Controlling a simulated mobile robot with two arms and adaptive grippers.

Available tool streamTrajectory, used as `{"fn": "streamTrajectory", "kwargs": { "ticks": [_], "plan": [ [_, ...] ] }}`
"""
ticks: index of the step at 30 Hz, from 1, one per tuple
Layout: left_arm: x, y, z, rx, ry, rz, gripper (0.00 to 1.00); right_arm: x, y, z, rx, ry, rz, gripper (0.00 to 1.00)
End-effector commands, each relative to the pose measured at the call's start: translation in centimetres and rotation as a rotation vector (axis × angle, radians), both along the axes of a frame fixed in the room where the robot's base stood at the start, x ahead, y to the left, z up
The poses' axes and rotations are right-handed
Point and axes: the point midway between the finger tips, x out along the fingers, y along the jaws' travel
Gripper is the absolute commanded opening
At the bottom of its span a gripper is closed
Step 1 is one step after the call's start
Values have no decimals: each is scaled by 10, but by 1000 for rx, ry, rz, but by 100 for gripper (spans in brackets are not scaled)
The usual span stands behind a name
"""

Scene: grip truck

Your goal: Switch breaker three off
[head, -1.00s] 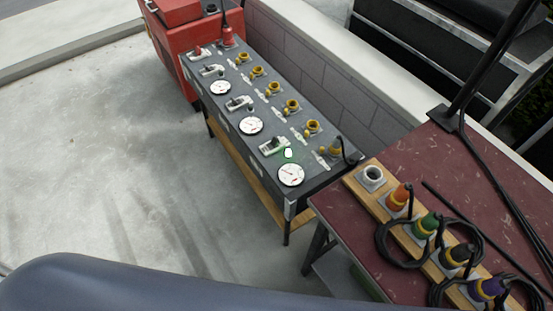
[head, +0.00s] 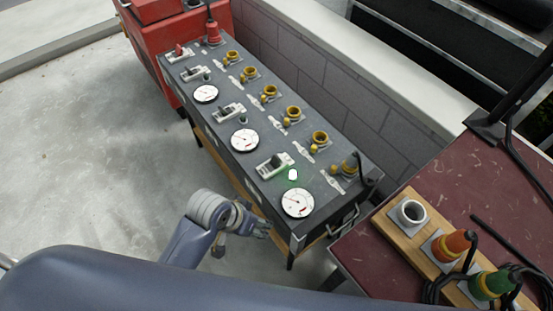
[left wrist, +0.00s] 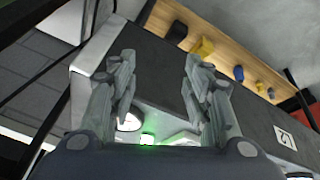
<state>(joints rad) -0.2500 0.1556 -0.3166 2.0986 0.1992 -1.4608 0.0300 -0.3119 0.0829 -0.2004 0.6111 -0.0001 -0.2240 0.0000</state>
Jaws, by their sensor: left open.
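A dark breaker panel (head: 262,135) holds a row of breaker switches on white bases. The nearest breaker (head: 275,163) has a dark lever, with a lit green-white lamp (head: 292,174) and a round gauge (head: 297,202) beside it. I cannot read its number in the head view. My left gripper (head: 262,226) is beside the panel's near front side, apart from the breaker. In the left wrist view its two fingers (left wrist: 158,68) are spread and empty, and the glowing green lamp (left wrist: 147,139) shows between them. My right gripper is out of view.
Two farther breakers (head: 232,110) (head: 193,72) and several yellow-capped sockets (head: 293,113) share the panel. A red cabinet (head: 165,45) stands behind it. A maroon table (head: 380,245) with coloured plugs (head: 453,245) is at right. The floor at left is clear.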

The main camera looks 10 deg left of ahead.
Motion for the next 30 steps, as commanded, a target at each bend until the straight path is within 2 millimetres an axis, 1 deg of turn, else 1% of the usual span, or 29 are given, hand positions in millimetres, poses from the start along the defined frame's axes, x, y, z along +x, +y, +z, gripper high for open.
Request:
{"fn": "streamTrajectory", "kwargs": {
  "ticks": [1, 3, 4, 9, 12, 16, 19, 23, 26, 30],
  "plan": [
    [6, -11, 12, -19, -23, -37, 45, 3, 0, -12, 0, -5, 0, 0],
    [11, -28, 30, -39, -28, -95, 45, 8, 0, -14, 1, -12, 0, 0],
    [13, -34, 34, -46, -26, -117, 45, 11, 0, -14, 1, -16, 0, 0],
    [29, -65, 49, -67, -19, -235, 45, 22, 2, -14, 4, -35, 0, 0],
    [41, -82, 55, -67, -9, -304, 45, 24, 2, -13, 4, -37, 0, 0],
    [58, -98, 61, -47, 15, -393, 45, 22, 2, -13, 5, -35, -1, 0],
    [72, -105, 66, -20, 37, -449, 45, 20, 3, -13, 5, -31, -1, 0],
    [91, -105, 73, 32, 72, -501, 45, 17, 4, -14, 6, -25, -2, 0],
    [108, -100, 80, 81, 100, -526, 45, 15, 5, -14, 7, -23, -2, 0],
    [134, -85, 94, 154, 139, -531, 45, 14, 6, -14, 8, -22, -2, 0]
  ]
}}
